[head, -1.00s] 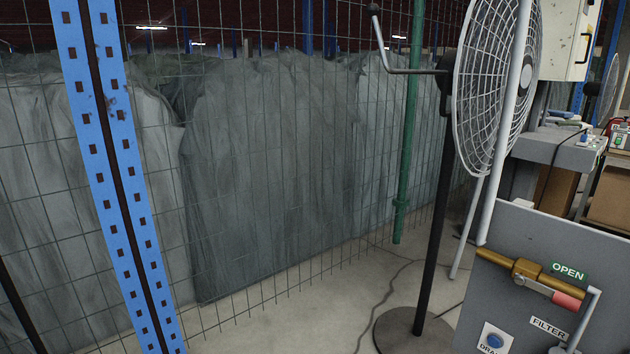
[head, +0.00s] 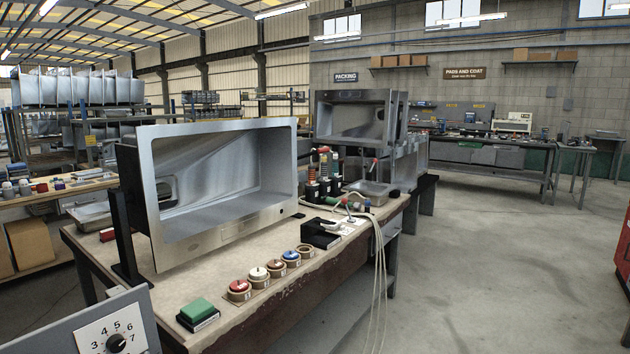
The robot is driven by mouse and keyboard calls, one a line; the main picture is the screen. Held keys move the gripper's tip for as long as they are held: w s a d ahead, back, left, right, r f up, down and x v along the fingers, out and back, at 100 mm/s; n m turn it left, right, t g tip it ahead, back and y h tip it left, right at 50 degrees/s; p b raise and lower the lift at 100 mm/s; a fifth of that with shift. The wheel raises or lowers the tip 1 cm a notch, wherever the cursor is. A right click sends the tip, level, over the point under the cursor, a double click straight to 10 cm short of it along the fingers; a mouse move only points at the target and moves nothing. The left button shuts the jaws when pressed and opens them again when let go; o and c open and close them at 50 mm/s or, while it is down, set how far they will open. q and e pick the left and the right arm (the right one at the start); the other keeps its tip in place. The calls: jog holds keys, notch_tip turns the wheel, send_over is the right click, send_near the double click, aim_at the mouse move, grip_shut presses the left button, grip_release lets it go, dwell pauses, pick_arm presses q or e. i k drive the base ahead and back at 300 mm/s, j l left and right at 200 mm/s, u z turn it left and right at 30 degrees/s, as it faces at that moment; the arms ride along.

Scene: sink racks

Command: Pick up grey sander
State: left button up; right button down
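I cannot make out the grey sander for certain. A small tool (head: 349,213) with pale hoses (head: 381,270) lies on the right end of the workbench (head: 285,318) in the head view, beside a black box (head: 320,232). It is too small to identify. Several upright tools with orange and red parts (head: 323,166) stand behind, to the right of a large steel sink (head: 222,185) propped on its side. Neither of my grippers is in view.
Several round pads (head: 275,267) and a green block (head: 196,311) line the bench's front edge. A grey panel with a numbered dial (head: 116,342) is at lower left. The concrete floor (head: 480,270) to the right is open. A red cabinet (head: 623,255) stands at the right edge.

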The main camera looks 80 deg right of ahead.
aim_at(324, 180)
jog(key=z, duration=2.7)
